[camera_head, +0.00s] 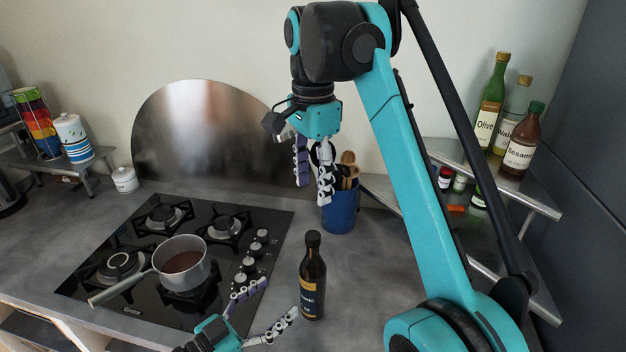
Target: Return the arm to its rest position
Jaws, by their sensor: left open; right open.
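My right arm, teal and black, rises from the lower right and bends over at the top. Its gripper (312,181) hangs open, fingers down, in front of the blue utensil pot. My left gripper (268,308) comes in at the bottom, open and empty. Its fingers point up and right, close to the front right edge of the hob. A dark bottle (313,280) with a dark label stands upright on the counter, just right of the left gripper's fingers.
A saucepan (183,262) with brown contents sits on the black gas hob (142,291). The blue pot (339,217) holds wooden utensils. A metal shelf (540,203) with oil bottles (523,143) and small jars stands at right. Grey counter (375,268) is clear right of the dark bottle.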

